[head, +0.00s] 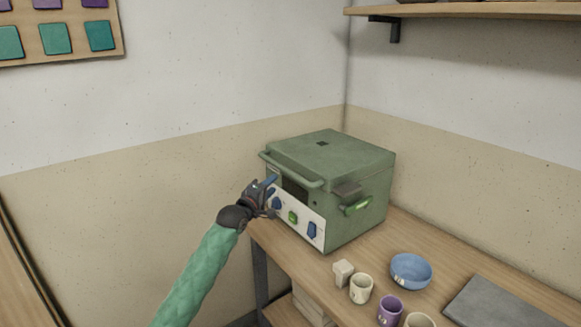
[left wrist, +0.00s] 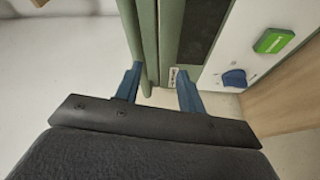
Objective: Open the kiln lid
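The green kiln (head: 352,205) stands on the wooden bench, with its lid (head: 335,150) lying flat and closed on top. A green bar handle (head: 290,171) runs along the lid's front edge. My left gripper (head: 268,186) is at the front left of the kiln, close to the handle's left part. In the left wrist view my left gripper (left wrist: 158,82) has its blue fingers apart, with green bars (left wrist: 150,45) of the kiln front between them. I cannot tell whether the fingers touch the bar. My right gripper is not in view.
The kiln's front panel (head: 315,218) carries blue knobs and a green button (head: 293,217). A blue bowl (head: 411,271), a purple cup (head: 390,310), cream cups (head: 361,289) and a grey slab (head: 505,303) lie to the right. A wall shelf (head: 465,11) hangs above right.

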